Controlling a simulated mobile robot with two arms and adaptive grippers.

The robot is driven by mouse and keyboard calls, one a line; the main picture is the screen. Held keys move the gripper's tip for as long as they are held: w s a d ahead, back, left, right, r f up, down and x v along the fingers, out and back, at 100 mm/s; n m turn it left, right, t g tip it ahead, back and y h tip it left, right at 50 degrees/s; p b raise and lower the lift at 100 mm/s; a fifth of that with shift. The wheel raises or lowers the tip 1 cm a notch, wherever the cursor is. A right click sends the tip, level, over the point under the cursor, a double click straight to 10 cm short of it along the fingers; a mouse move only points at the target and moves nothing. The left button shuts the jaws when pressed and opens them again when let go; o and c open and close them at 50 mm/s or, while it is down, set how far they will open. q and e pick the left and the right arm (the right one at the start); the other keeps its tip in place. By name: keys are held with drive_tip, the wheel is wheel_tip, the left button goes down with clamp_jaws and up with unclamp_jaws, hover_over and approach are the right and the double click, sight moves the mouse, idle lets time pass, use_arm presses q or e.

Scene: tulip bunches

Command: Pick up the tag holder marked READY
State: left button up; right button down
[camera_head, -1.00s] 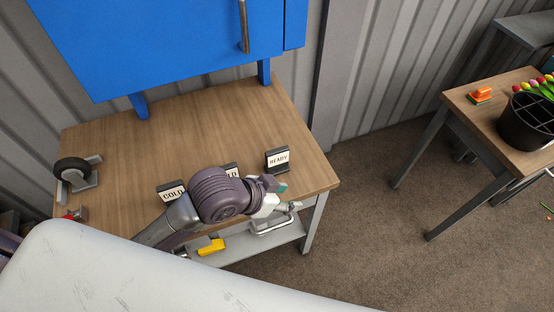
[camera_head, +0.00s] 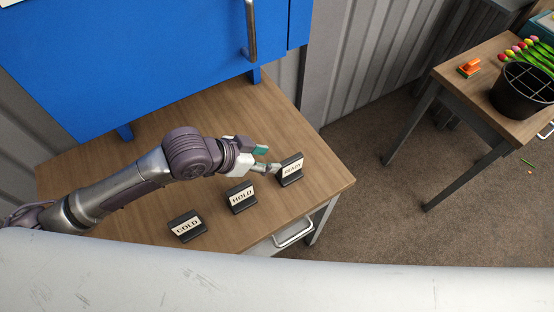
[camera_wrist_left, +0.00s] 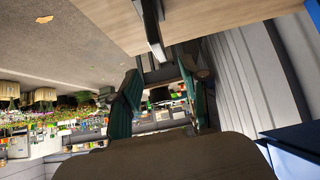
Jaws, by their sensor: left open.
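The tag holder marked READY (camera_head: 291,170) is a small dark stand with a white label, upright near the right edge of the wooden table. Two similar holders, HOLD (camera_head: 242,198) and COLD (camera_head: 187,227), stand in a row to its lower left. My left gripper (camera_head: 267,160) is open and empty, just left of the READY holder, with its fingertips close to it. In the left wrist view, a dark upright piece (camera_wrist_left: 152,28), seemingly the READY holder edge-on, shows beyond and between the teal fingers (camera_wrist_left: 160,98). Contact cannot be told. My right gripper is not in view.
A blue cabinet (camera_head: 150,50) with a metal handle (camera_head: 250,30) rises behind the wooden table (camera_head: 322,188). Brown floor lies between.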

sight(296, 161)
use_arm(q)
drive_tip(key=x, duration=0.7)
drive_tip(key=shift+s+d+p, duration=0.15)
drive_tip(key=shift+d+p, duration=0.2)
drive_tip(key=shift+d, duration=0.2)
drive_tip(key=shift+w+f, duration=0.3)
drive_tip(key=shift+f, duration=0.1)
drive_tip(key=p+x, duration=0.1)
drive_tip(key=x, duration=0.3)
drive_tip(key=shift+w+f, duration=0.1)
drive_tip(key=shift+f, duration=0.05)
drive_tip(key=shift+w+d+f, duration=0.15)
drive_tip(key=shift+f, duration=0.05)
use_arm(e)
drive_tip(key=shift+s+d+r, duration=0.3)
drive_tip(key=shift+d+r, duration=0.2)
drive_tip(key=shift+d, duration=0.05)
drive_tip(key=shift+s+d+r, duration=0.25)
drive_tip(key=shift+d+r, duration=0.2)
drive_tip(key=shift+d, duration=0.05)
use_arm(q)
drive_tip(key=shift+c, duration=0.3)
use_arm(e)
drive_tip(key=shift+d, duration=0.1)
use_arm(q)
clamp_jaws()
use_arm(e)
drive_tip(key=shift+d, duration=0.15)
